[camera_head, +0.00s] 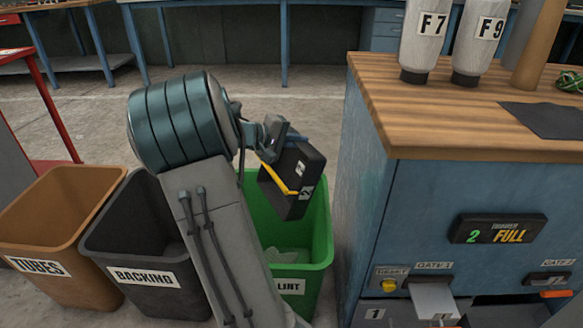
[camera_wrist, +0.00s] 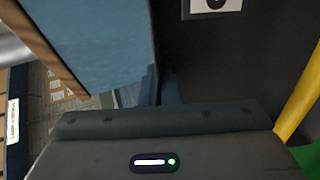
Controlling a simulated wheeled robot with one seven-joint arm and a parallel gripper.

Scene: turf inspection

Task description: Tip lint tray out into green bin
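The lint tray (camera_head: 291,184) is a black box with a yellow strip and white labels. It is in the air, tilted, over the green bin. My gripper (camera_head: 283,142) is shut on its upper end; the fingertips are partly hidden. In the wrist view the dark tray wall (camera_wrist: 258,58) with a label fills the upper right. The green bin (camera_head: 321,240), labelled LINT, stands on the floor below the tray, its left part hidden by my arm. Pale, crumpled material (camera_head: 287,256) lies inside the bin. I cannot tell whether anything is in the tray.
A black BACKING bin (camera_head: 143,243) and a brown TUBES bin (camera_head: 50,235) stand to the left. A blue cabinet (camera_head: 420,195) with a wooden top stands close on the right; its display (camera_head: 500,230) reads 2 FULL. White bottles (camera_head: 425,40) stand on top.

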